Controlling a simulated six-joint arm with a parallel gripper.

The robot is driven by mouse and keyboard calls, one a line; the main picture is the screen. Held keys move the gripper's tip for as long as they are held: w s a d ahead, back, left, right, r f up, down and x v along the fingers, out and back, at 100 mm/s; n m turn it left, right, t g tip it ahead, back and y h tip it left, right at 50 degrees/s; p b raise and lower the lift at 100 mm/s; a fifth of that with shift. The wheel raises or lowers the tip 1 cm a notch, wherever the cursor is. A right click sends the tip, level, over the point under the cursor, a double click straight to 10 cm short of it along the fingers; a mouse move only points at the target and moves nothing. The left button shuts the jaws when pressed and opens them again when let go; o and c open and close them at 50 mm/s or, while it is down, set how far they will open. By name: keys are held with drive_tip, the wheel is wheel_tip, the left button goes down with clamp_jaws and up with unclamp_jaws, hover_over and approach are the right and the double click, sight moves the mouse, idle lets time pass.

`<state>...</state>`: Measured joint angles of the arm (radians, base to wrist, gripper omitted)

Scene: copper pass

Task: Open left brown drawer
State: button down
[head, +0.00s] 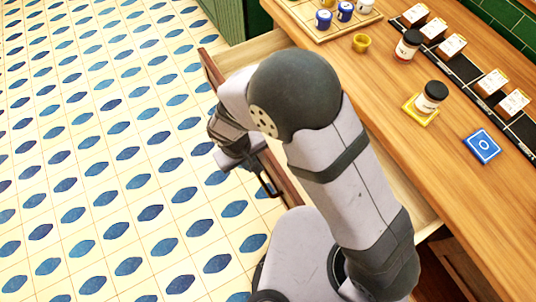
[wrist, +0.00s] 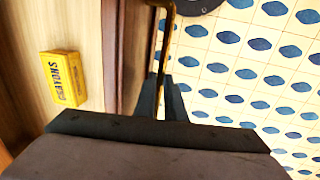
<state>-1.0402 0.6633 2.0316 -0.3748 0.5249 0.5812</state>
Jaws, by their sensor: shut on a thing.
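The brown drawer stands pulled out from under the wooden counter. Its brown front (head: 209,70) faces the tiled floor, and its pale inside shows behind my arm in the head view. In the wrist view the drawer front (wrist: 122,50) runs upright beside my fingers. My gripper (wrist: 162,100) is shut on the thin drawer handle (wrist: 166,50), which stands off the front. Part of the dark handle (head: 268,186) also shows in the head view. My arm hides much of the drawer there. A yellow crayons box (wrist: 64,78) lies inside the drawer.
The counter (head: 400,150) holds a jar on a yellow coaster (head: 421,109), another jar (head: 408,45), a yellow cup (head: 361,43), a blue tile (head: 482,146) and a black strip with several small boxes. The patterned floor (head: 100,150) in front is clear.

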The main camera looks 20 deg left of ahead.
drive_tip(key=shift+s+a, duration=0.7)
drive_tip(key=shift+a, duration=0.05)
drive_tip(key=c, duration=1.8)
unclamp_jaws()
drive_tip(key=shift+r, duration=0.15)
drive_tip(key=shift+s+a+r+b, duration=0.15)
drive_tip(key=shift+r, duration=1)
drive_tip(key=shift+s+a+r+b, duration=0.15)
drive_tip(key=shift+a+r+b, duration=0.05)
drive_tip(key=shift+r, duration=1)
drive_tip(key=shift+s+a+r+b, duration=0.15)
drive_tip(key=shift+r, duration=1)
